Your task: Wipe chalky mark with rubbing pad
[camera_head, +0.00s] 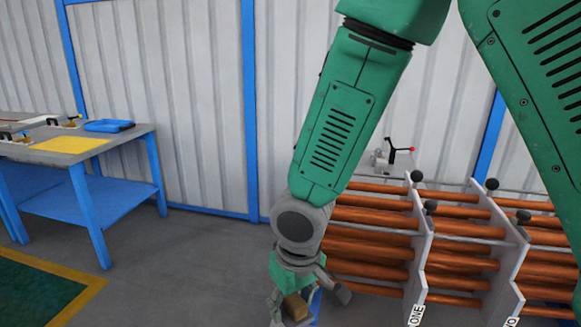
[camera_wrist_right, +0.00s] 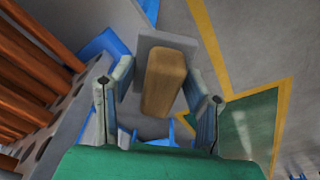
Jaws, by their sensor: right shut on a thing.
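My right gripper (camera_head: 308,303) hangs low at the bottom middle of the head view. It is shut on the rubbing pad (camera_head: 296,306), which shows there as a brown block. In the right wrist view the pad has a wooden grip (camera_wrist_right: 163,82) on a grey flat plate (camera_wrist_right: 148,48), between the two fingers. A faint pale streak (camera_wrist_right: 241,130) lies on the green floor area in the wrist view; I cannot tell whether it is the chalky mark. My left gripper is not in view.
A rack with copper-coloured tubes and grey plates (camera_head: 421,250) stands right of my right gripper. A blue-legged table (camera_head: 100,150) at left carries a yellow sheet (camera_head: 72,145) and a blue item (camera_head: 108,126). Grey floor (camera_head: 190,270) lies clear between them. A green, yellow-edged floor area (camera_head: 30,290) is at lower left.

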